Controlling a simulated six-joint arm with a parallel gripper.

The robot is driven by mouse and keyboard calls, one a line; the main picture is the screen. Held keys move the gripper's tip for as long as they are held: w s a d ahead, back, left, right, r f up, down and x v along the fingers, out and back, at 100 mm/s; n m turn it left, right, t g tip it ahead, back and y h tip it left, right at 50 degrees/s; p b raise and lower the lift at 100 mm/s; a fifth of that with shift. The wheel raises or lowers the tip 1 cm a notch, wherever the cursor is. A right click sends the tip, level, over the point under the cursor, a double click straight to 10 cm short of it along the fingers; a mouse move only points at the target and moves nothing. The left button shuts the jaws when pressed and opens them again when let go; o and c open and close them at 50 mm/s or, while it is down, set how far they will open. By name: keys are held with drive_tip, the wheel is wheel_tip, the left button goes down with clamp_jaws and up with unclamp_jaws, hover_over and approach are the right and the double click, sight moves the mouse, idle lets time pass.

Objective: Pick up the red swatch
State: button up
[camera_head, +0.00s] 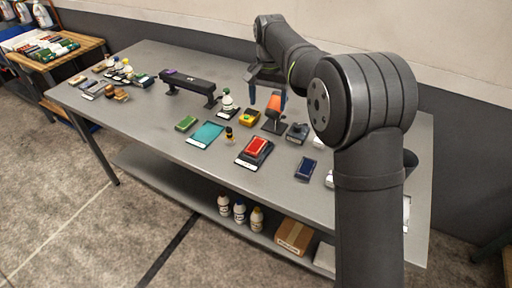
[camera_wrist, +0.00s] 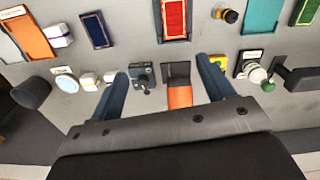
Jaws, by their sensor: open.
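The red swatch (camera_head: 257,145) lies on a dark block-like stand with a pale label at its front, near the middle of the grey table. In the wrist view the red swatch (camera_wrist: 173,16) is at the top, cut off by the frame edge. My gripper (camera_head: 268,94) is behind it, over the back part of the table.
An orange-topped stand (camera_head: 275,105) is close by my gripper. A teal swatch (camera_head: 206,134), green swatch (camera_head: 187,123) and navy swatch (camera_head: 306,168) lie around the red one. A small amber-and-black bottle (camera_head: 229,135) stands close to its left. A black rail (camera_head: 190,84) stands farther left.

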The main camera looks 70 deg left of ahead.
drive_tip(key=s+a+m, duration=0.1)
drive_tip(key=s, duration=0.2)
hover_over(256, 145)
drive_tip(key=shift+m, duration=0.3)
wheel_tip(256, 145, down, 13)
drive_tip(key=shift+s+a+r, duration=0.1)
wheel_tip(256, 145, down, 5)
drive_tip(key=shift+f, duration=0.15)
drive_tip(key=c, duration=1.2)
drive_tip(key=shift+o, duration=0.2)
